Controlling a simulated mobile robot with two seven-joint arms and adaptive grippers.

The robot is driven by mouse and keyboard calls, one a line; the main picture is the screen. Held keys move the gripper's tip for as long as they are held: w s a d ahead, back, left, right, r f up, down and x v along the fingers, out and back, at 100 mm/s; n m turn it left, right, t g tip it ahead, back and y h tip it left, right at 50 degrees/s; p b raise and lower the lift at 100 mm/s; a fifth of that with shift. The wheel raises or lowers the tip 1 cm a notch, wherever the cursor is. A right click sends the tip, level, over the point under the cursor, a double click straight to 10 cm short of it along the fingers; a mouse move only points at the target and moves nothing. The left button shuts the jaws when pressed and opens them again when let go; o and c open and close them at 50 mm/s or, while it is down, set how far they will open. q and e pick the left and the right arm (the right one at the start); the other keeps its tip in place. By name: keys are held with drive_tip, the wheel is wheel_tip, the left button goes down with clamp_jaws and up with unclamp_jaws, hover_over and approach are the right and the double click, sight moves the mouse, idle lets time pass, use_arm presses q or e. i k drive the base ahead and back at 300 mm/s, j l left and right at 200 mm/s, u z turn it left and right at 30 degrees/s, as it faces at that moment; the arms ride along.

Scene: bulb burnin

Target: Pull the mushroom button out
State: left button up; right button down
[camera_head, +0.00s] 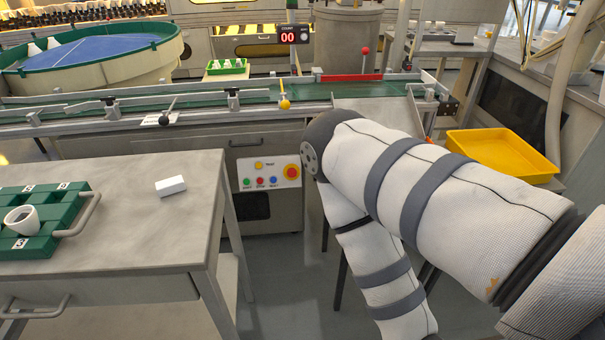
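Whether the mushroom button is pressed in or out cannot be told from here. My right arm, in a white quilted sleeve with grey bands, comes in from the right and bends at an elbow just right of the panel. Its forearm runs down out of the bottom edge, so my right gripper is out of view. My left arm and gripper do not show.
A grey table (150,225) at left holds a green tray (70,203) with a white cup (22,220), and a white block (171,186). A yellow bin (500,150) stands at right. The conveyor (220,98) runs above the panel. Floor before the panel is open.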

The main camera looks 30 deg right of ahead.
sight(292, 173)
drive_tip(key=z, duration=1)
